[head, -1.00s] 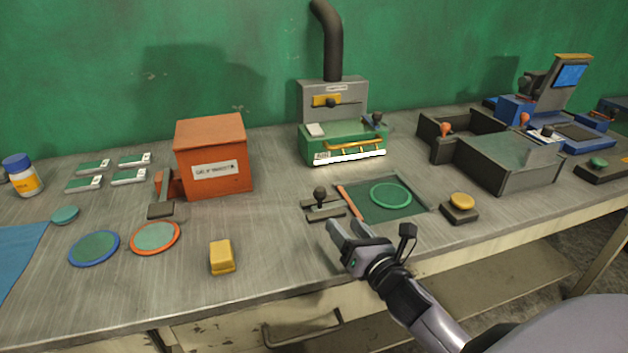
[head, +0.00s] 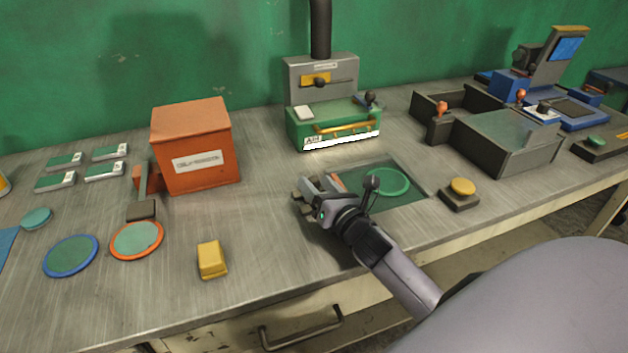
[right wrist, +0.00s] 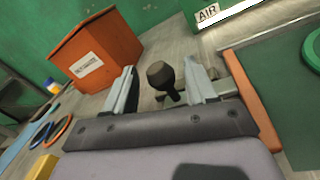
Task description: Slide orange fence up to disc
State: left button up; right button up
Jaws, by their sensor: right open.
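The orange fence (right wrist: 255,105) is a narrow bar along the left edge of the green recessed plate (head: 408,202). In the head view only a short piece of the fence (head: 337,181) shows past my right gripper. The green-rimmed disc (head: 388,182) lies on the plate, apart from the fence and to its right; its edge shows in the right wrist view (right wrist: 314,48). A black ball knob (right wrist: 161,75) on a stem stands left of the fence. My right gripper (head: 306,188) is open, its fingers on either side of the knob with gaps. My left gripper is out of view.
A yellow button (head: 462,187) stands right of the plate. The green AIR unit (head: 335,125) stands behind it, and an orange box (head: 193,150) to the left. A yellow block (head: 211,260) lies near the front. The bench between box and plate is clear.

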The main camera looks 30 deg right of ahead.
jog(key=shift+w+d, duration=0.1)
jog(key=shift+w, duration=0.9)
grip_shut()
